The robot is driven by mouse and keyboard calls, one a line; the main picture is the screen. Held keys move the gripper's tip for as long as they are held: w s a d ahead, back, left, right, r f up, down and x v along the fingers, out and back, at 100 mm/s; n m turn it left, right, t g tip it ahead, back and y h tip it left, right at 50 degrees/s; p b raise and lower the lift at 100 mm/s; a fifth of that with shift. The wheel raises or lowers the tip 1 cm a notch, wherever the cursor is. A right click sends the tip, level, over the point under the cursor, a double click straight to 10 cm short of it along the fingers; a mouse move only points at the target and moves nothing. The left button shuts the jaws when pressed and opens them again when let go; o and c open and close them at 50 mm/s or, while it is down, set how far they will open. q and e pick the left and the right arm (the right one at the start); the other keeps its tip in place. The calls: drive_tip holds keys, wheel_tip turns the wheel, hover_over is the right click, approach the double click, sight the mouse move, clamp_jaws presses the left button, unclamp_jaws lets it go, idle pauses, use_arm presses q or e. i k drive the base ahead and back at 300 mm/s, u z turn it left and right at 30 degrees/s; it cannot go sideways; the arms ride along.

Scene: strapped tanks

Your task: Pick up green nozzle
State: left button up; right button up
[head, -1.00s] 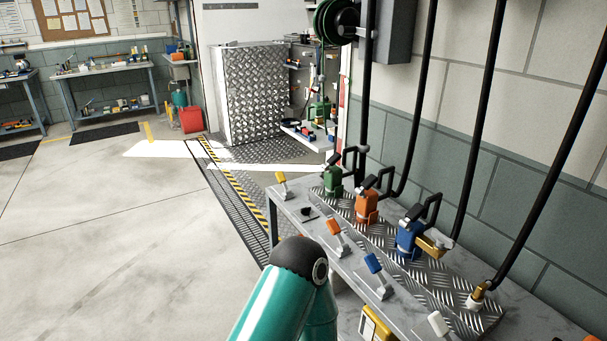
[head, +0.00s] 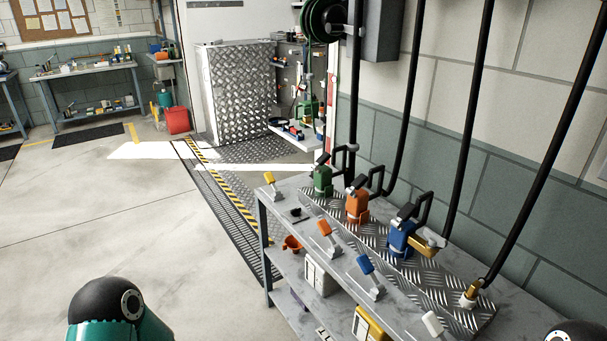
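The green nozzle (head: 323,180) stands upright at the far end of the diamond-plate strip on the grey workbench (head: 385,306), with a black handle on top. An orange nozzle (head: 357,204) and a blue nozzle (head: 401,238) stand in the same row, nearer to me. Black hoses run up behind the row. Teal and black parts of my arms show at the bottom edge, left and right. Neither gripper is in view, and nothing of mine touches the green nozzle.
Levers with yellow (head: 269,178), orange (head: 324,229), blue (head: 365,264) and white (head: 432,323) handles line the bench front. A brass fitting (head: 470,292) stands at the near end. The wall is close behind. Open floor (head: 90,220) lies left of the bench.

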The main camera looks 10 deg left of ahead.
sight(322, 177)
drive_tip(key=u, duration=0.15)
drive_tip(key=i, duration=0.5)
drive_tip(key=z, duration=0.2)
drive_tip(key=k, duration=0.5)
drive_tip(key=z, duration=0.25)
drive_tip(key=i, duration=0.15)
drive_tip(key=u, duration=2.2)
drive_tip(key=i, duration=0.7)
drive_tip(key=z, duration=0.1)
